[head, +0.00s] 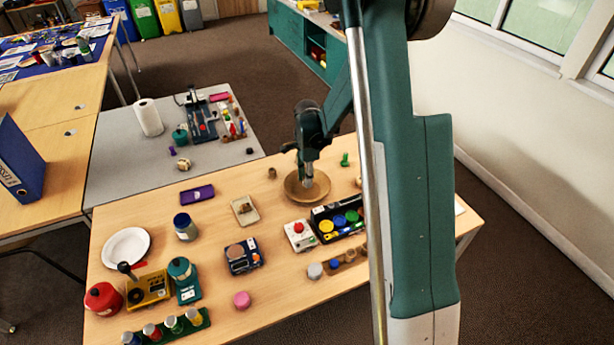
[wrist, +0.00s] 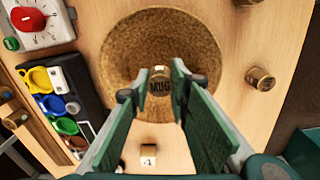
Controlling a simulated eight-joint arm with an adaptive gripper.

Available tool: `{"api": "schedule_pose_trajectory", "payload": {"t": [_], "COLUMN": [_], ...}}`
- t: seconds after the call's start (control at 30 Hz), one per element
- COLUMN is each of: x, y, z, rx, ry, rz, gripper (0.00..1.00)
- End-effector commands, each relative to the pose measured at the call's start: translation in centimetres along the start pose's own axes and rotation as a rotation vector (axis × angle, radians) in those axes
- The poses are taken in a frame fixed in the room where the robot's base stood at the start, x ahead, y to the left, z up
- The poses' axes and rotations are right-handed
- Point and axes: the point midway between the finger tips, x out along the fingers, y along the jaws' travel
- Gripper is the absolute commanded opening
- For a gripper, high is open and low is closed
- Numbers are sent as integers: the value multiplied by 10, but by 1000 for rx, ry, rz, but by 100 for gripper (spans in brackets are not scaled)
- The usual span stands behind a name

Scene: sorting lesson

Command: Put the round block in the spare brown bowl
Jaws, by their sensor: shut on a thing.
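The brown bowl (head: 318,195) stands on the wooden table below my gripper. It fills the upper middle of the wrist view (wrist: 125,50) as a round, speckled brown dish. My gripper (head: 308,178) points down over the bowl. In the wrist view its green fingers (wrist: 160,85) are shut on a small round wooden block (wrist: 160,76) with dark lettering that seems to read MUG. The block appears over the inside of the bowl. I cannot tell whether it touches the bowl's floor. The fingers hide part of the bowl's near side.
A small brown cylinder (wrist: 260,78) stands right of the bowl, and a cube marked 4 (wrist: 148,161) lies on the near side. A black tray with coloured cups (head: 340,222) and a white box with a red knob (head: 299,235) stand close by. A green piece (head: 345,160) is behind.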

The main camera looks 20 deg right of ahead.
Motion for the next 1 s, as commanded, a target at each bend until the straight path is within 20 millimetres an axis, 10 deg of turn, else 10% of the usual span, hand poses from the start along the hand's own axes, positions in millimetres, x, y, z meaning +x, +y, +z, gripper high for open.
{"api": "schedule_pose_trajectory", "payload": {"t": [0.67,0.8,1.0], "x": [15,15,15], "y": [0,0,0], "z": [0,0,0], "rx": [0,0,0], "ry": [0,0,0], "rz": [0,0,0], "gripper": [12,37,37]}}
